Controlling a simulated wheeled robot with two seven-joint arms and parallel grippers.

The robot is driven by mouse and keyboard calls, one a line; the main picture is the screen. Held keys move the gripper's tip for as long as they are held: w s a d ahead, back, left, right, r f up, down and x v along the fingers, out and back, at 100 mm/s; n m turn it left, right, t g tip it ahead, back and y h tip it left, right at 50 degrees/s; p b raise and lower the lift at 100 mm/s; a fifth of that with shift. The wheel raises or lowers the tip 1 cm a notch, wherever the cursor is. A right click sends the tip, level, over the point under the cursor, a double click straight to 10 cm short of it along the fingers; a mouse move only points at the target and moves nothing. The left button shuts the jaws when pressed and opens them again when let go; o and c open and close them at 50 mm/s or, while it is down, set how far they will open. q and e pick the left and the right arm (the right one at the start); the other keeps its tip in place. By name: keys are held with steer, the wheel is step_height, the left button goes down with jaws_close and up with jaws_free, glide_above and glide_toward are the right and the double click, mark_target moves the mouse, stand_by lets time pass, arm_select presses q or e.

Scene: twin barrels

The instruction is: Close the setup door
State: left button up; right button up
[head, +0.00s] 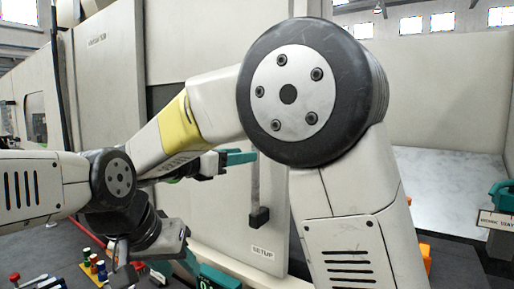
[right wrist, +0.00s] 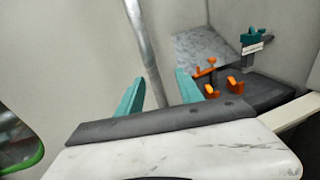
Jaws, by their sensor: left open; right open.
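The setup door (head: 272,235) is a large pale panel with a SETUP label low on it. It stands open, with the interior showing to its right. Its upright metal handle bar ends in a black mount (head: 259,217); the bar (right wrist: 146,50) also shows in the right wrist view. My right gripper (head: 238,157) is open beside the bar in the head view. In the right wrist view its teal fingers (right wrist: 158,92) are apart, with the bar seen between them; I cannot tell whether they touch it. My left gripper (head: 175,264) is open and low at the left, away from the handle.
Inside the opening are a grey plate (right wrist: 200,50), orange clamps (right wrist: 235,86) and a teal vise (right wrist: 257,36) with a label. Coloured small items (head: 95,262) lie at the lower left. My right arm hides much of the door's right side in the head view.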

steer(key=w+a+x, duration=0.1)
steer(key=x, duration=0.6)
steer(key=shift+r+t, duration=0.4)
steer(key=shift+r, duration=0.25)
jaws_close()
stand_by(0.9)
